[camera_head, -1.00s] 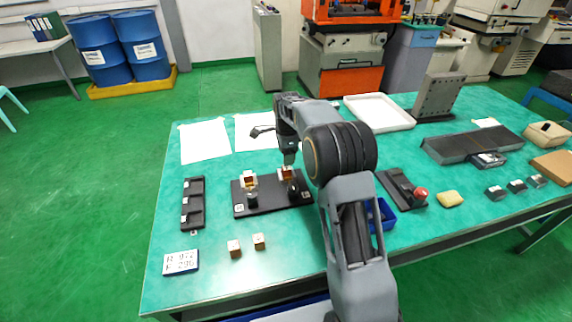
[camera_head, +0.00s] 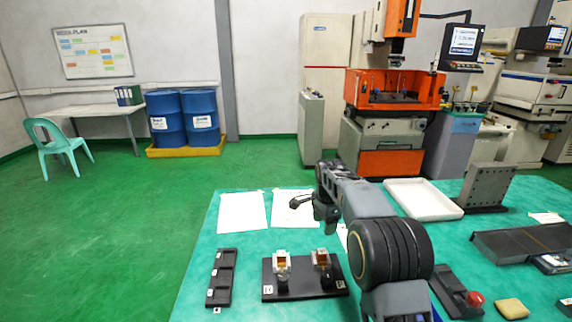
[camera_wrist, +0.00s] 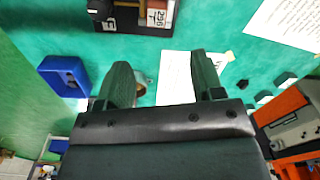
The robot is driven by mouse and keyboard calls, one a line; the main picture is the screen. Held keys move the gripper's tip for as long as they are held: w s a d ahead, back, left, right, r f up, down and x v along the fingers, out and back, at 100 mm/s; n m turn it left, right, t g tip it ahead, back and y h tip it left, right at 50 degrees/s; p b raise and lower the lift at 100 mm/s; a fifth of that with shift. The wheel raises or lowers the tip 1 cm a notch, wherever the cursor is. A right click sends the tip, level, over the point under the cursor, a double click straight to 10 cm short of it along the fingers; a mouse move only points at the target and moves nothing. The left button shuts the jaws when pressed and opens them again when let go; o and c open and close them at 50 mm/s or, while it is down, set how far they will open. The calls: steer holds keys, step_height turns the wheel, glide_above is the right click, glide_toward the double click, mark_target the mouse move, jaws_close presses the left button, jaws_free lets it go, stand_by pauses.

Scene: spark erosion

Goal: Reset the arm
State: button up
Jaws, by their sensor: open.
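My gripper (camera_head: 326,226) is above the green table (camera_head: 232,285), beyond the black fixture plate (camera_head: 305,291) and over the area of the white sheets. In the wrist view my gripper (camera_wrist: 163,75) has its two dark fingers wide apart. No object is held between them. A pale ring-like thing (camera_wrist: 141,86) shows beside the left finger, partly hidden by it. My bent arm covers part of the table's middle in the head view.
Two metal holders with copper-coloured pieces (camera_head: 282,262) (camera_head: 321,260) stand on the fixture plate. A black slotted tray (camera_head: 221,278) lies left. White tray (camera_head: 424,199), upright metal plate (camera_head: 489,185) and red-knobbed device (camera_head: 459,294) are right. Blue bin (camera_wrist: 62,76) shows in the wrist view.

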steer(key=s+r+n+t+p, duration=0.1)
steer(key=s+n, duration=1.3)
steer(key=s, duration=1.6)
steer(key=shift+a+r+n+t+p, duration=0.2)
steer(key=shift+r+n+t+p, duration=0.15)
steer(key=shift+r+t, duration=0.7)
steer(key=shift+f, duration=0.2)
